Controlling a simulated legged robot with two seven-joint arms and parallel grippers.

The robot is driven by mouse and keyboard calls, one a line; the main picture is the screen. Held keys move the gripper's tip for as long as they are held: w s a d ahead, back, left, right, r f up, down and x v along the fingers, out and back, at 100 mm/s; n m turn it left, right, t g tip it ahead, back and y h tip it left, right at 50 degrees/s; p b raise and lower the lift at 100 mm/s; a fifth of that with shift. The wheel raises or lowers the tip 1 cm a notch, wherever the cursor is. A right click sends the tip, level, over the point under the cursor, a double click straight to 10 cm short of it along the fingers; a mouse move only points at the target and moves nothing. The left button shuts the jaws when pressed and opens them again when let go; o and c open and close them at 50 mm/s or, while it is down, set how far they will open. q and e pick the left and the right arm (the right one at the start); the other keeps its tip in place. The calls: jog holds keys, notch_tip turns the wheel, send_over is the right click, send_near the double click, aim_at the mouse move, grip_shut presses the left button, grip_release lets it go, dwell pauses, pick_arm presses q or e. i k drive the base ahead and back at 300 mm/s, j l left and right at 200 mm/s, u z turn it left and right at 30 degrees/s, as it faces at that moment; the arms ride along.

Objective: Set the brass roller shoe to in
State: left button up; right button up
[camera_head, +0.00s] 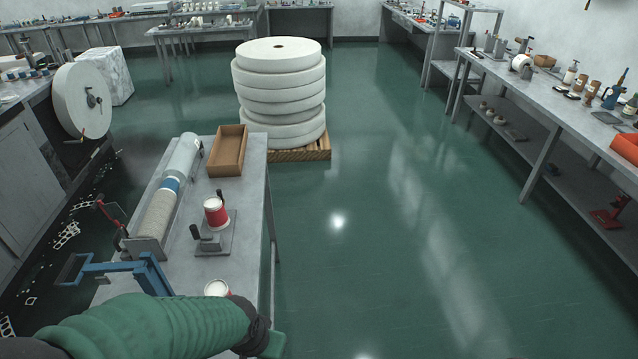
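A small grey fixture (215,238) with dark upright handles stands on the near bench. A red and white cup (215,212) sits on it, upright. I cannot make out a brass roller shoe or its position. A second white-rimmed cup (217,288) shows just behind my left arm, partly hidden by it. My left arm, in a green sleeve, crosses the bottom left over the bench's near end. Only a small green part of my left gripper (275,344) shows past the dark cuff; its fingers cannot be told apart. My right gripper is out of view.
The bench (250,203) also bears a long row of stacked cups (170,190) in a trough and an empty brown tray (228,150). A blue frame (150,272) stands beside my arm. White paper rolls (280,90) stand on a pallet behind. The green floor at right is clear.

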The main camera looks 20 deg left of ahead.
aim_at(219, 193)
jog(key=i+l+z, duration=0.2)
jog(key=z, duration=0.15)
jog(key=i+l+z, duration=0.2)
jog(key=z, duration=0.2)
jog(key=i+l+z, duration=0.2)
jog(key=z, duration=0.15)
jog(key=i+j+u, duration=0.25)
jog(key=u, duration=0.15)
jog(key=i+j+u, duration=0.2)
jog(key=u, duration=0.25)
jog(key=i+u, duration=0.65)
jog(key=u, duration=0.2)
jog(key=i+l+u, duration=0.1)
jog(key=i+u, duration=0.3)
jog(key=i+l+u, duration=0.15)
jog(key=u, duration=0.3)
